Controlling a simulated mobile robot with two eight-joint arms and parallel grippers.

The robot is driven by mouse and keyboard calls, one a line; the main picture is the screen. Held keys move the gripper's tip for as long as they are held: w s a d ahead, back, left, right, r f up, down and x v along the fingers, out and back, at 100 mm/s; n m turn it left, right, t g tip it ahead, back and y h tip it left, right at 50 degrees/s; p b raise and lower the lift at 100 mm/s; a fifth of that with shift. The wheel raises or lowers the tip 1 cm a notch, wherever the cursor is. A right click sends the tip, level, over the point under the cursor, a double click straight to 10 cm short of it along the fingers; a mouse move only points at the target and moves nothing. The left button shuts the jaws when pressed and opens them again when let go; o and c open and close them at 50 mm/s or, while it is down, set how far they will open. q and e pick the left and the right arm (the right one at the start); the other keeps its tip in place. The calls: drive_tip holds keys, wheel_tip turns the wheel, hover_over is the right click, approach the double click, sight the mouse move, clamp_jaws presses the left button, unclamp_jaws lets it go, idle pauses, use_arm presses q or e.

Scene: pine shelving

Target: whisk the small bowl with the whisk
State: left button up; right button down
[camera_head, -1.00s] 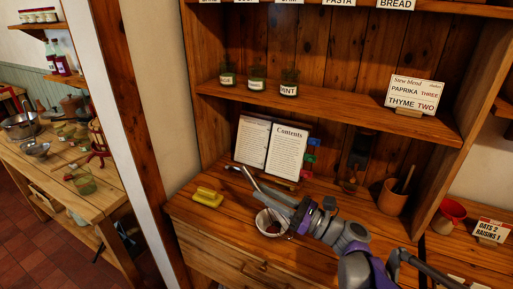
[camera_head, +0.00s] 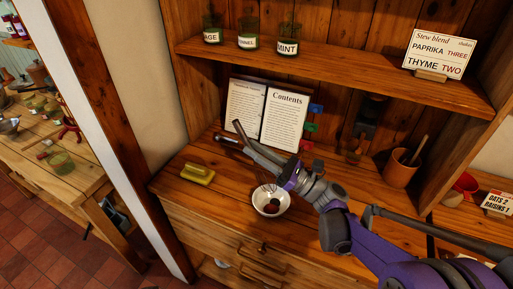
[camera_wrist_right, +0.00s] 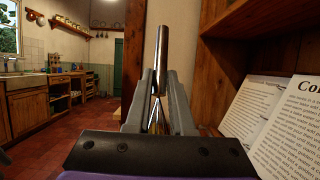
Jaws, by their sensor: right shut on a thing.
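The small white bowl (camera_head: 284,203) stands on the wooden counter in the head view, with something dark red in it. My right gripper (camera_head: 246,141) is above the counter, beyond the bowl and in front of the open book. In the right wrist view its two fingers (camera_wrist_right: 158,105) are shut on the whisk (camera_wrist_right: 162,55). The whisk's metal handle sticks out past the fingertips, and a few wires show between the fingers. My left gripper is not in view.
An open book (camera_head: 265,112) stands at the back of the counter. A yellow-green block (camera_head: 197,174) lies left of the bowl. A wooden pot (camera_head: 402,166) with a tool stands at the right. Jars (camera_head: 248,35) and a recipe card (camera_head: 439,54) are on the shelf above.

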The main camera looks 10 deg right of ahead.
sight(256, 168)
drive_tip(key=shift+f+b, duration=2.1)
drive_tip(key=shift+f, duration=0.95)
drive_tip(key=shift+s+a, duration=0.1)
